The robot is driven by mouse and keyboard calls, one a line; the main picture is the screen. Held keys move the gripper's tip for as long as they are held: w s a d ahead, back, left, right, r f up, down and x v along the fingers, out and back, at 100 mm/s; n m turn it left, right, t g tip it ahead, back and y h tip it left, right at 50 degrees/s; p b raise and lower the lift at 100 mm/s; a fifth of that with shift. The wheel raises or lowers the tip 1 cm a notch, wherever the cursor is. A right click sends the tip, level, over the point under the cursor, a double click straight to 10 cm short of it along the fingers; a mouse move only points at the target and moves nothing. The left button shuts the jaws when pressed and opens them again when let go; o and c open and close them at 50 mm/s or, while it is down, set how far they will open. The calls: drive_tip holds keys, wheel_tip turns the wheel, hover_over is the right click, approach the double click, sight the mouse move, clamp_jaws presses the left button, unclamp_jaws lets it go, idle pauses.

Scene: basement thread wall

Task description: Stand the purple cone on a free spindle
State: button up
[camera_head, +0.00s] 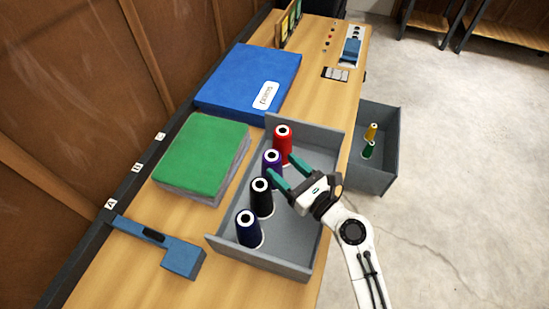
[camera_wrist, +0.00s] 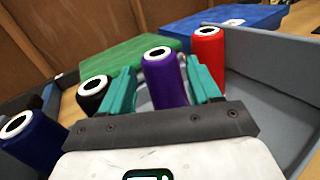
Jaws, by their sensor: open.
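The purple cone (camera_head: 272,163) stands upright in a grey tray (camera_head: 279,264), in a row with other cones. It has a white top ring with a dark hole. My gripper (camera_head: 281,166) is open at the tray, its green fingers pointing at the purple cone. In the wrist view the purple cone (camera_wrist: 166,78) shows between the two fingers of my gripper (camera_wrist: 159,72). I cannot tell whether they touch it. A red cone (camera_head: 282,143) stands beyond it; a black cone (camera_head: 261,200) and a dark blue cone (camera_head: 248,231) stand nearer. I cannot make out a free spindle.
A green block-like stack (camera_head: 203,152) and a blue binder (camera_head: 249,80) lie left of the tray. A blue bracket-like object (camera_head: 170,250) lies at the near left. An open grey drawer (camera_head: 377,180) at the right holds small yellow (camera_head: 371,132) and green spools (camera_head: 368,150).

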drive_tip(key=v, duration=0.6)
drive_tip(key=shift+s+d+b, duration=0.15)
drive_tip(key=shift+s+b, duration=0.1)
drive_tip(key=shift+b, duration=0.1)
